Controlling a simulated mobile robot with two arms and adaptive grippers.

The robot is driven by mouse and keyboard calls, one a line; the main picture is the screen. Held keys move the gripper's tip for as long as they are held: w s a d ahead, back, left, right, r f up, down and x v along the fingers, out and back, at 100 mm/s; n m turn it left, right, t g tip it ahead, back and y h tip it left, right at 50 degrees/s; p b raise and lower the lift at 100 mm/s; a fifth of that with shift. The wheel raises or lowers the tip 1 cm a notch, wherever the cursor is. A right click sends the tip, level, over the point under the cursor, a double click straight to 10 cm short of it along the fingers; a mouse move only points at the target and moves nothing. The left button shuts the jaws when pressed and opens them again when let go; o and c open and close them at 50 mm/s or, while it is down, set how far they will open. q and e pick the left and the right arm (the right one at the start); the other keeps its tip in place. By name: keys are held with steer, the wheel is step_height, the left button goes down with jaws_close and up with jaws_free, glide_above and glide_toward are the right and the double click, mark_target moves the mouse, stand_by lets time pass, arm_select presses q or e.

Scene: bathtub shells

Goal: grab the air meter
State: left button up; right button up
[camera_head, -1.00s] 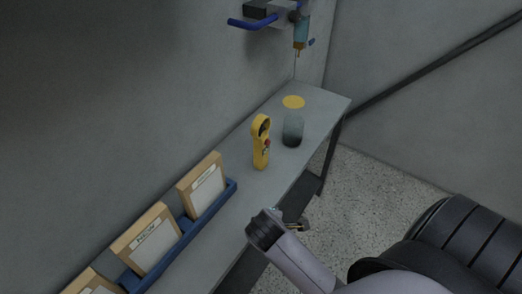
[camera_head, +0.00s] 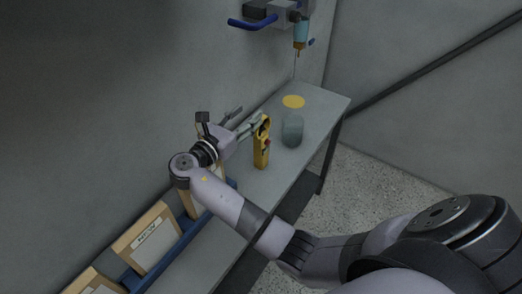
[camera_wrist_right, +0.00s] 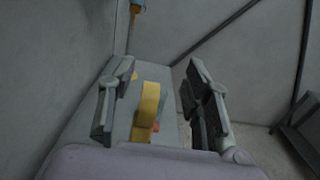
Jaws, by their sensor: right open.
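The air meter, a yellow handheld device with a red button (camera_head: 262,150), stands upright on the narrow grey bench (camera_head: 322,108). In the right wrist view the meter (camera_wrist_right: 148,112) shows between the two spread fingers (camera_wrist_right: 160,75), nearer the left one. I cannot tell if a finger touches it. My left gripper is not in view.
A blue rack (camera_head: 134,280) with wooden-framed boxes (camera_head: 147,242) lies along the near bench. A wall holder with a blue bar (camera_head: 252,22) and hanging tool (camera_head: 300,36) is above. The wall runs close behind.

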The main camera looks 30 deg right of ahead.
step_height(320, 180, down, 6)
steer(key=p+x, duration=0.2)
steer(key=x, duration=0.5)
steer(key=shift+r, duration=0.15)
steer(key=shift+w+d, duration=0.15)
steer(key=shift+d, duration=0.15)
steer(key=shift+a, duration=0.1)
steer(key=shift+c, duration=1.3)
jaws_close()
